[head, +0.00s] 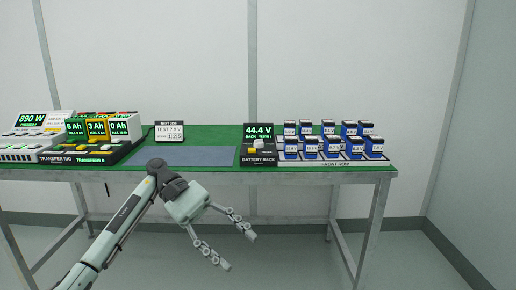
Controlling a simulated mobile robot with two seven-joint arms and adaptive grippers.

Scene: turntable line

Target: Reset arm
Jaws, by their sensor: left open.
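My left gripper (240,250) is open and empty. It hangs in front of the table, below the tabletop's front edge, with its fingers pointing down and to the right. It touches nothing that I can see. My left arm comes in from the lower left. My right gripper does not show in the head view.
A green-topped table (215,133) carries a transfer rig (58,158) at left, a "next job" sign (169,132), a grey-blue mat (200,156), and a battery rack (258,158) with several blue batteries (333,148) at right. Floor in front is clear.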

